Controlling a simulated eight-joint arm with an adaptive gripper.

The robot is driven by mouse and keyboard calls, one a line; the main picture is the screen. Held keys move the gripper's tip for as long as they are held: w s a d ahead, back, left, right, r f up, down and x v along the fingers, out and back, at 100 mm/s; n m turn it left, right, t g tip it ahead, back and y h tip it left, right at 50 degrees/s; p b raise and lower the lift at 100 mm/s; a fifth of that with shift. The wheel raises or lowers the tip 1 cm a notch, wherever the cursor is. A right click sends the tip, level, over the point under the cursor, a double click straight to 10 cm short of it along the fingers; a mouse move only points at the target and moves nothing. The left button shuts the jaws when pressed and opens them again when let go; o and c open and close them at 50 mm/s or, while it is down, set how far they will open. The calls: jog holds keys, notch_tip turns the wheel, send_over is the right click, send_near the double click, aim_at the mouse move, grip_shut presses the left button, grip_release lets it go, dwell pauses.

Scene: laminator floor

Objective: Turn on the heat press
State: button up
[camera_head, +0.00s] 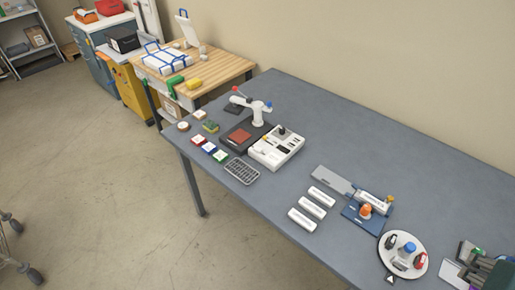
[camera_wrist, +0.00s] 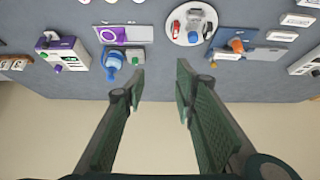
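A round white tray (camera_head: 388,253) with small items and a blue fixture (camera_head: 368,220) with an orange knob lie between. The table's back stretch is clear.

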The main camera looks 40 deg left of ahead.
jog(key=shift+a, duration=0.1)
jog(key=c, duration=0.7)
jog(key=shift+w+a+r, duration=0.2)
jog(key=shift+w+a, duration=0.15)
jog(key=shift+w, duration=0.05)
grip_shut()
jog(key=w+a+r+n+g+y+p, duration=0.1)
jog(key=w+a+n+y, duration=0.15)
jog(key=w+a, duration=0.6)
jog(key=w+a+r+n+g+y, duration=0.1)
jog(key=w+a+n, duration=0.25)
jog(key=a, duration=0.95)
jog(key=w+a+r+n+g+y+p, duration=0.15)
jog(key=w+a+n, duration=0.3)
jog(key=a, duration=0.65)
jog(key=s+a+f+n+g+y, duration=0.1)
jog(key=a+f, duration=0.5)
jog(key=a, duration=1.2)
jog(key=s+a+f+n+g+y+p, duration=0.1)
jog(key=a+f+n, duration=0.5)
jog(key=a, duration=1.2)
jog(key=shift+a+f+g, duration=0.25)
jog(key=shift+f+g, duration=0.15)
jog(key=shift+g, duration=0.45)
jog(key=shift+s+n, duration=0.1)
jog(key=shift+n, duration=0.15)
